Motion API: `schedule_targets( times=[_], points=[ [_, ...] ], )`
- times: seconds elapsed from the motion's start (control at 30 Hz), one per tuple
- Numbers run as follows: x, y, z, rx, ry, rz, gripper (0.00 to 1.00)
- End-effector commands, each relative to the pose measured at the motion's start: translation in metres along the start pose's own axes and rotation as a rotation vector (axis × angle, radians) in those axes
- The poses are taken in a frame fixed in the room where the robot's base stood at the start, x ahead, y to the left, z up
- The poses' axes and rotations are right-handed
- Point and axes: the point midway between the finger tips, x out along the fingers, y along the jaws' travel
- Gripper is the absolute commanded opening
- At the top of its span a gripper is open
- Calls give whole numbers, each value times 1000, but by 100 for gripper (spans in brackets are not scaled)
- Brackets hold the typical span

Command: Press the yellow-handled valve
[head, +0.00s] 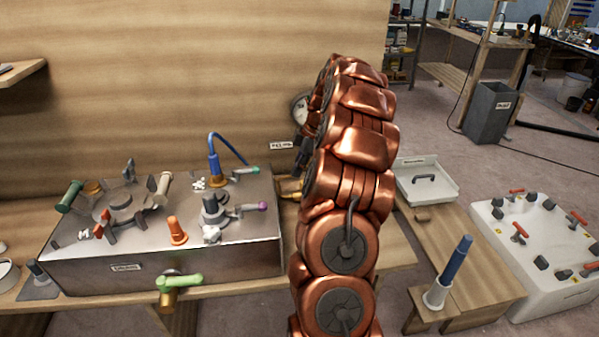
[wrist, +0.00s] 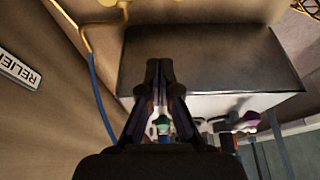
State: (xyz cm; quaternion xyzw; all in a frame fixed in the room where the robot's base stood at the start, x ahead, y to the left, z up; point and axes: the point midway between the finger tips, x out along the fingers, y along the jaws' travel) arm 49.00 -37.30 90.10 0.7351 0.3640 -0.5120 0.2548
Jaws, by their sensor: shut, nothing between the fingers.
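No yellow-handled valve shows clearly in the head view; a brass-yellow fitting (head: 289,187) beside my arm is mostly hidden by it. In the wrist view, a yellow piece (wrist: 108,3) is cut off at the top edge, above a yellow-brass pipe (wrist: 88,40); I cannot tell whether it is the valve's handle. My gripper (wrist: 159,68) is shut and empty, its fingertips together, pointing toward the steel box and apart from the yellow piece in the picture. In the head view my arm hides most of the gripper.
A steel box (head: 200,262) carries several coloured levers, knobs and a blue hose (head: 213,150). A green-handled tap (head: 178,282) is on its front. A white tray (head: 427,182) stands at right.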

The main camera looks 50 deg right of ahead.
Motion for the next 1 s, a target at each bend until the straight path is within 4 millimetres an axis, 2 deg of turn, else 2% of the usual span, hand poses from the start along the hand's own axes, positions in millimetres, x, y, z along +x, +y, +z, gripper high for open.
schedule_targets(
  times=[0.47, 0.7, 1.0],
  points=[
    [82, -2, -1, 2, 0, -8, 0],
    [76, -1, 30, 3, 0, -1, 0],
    [76, -1, 40, 1, 0, -2, 0]
  ],
)
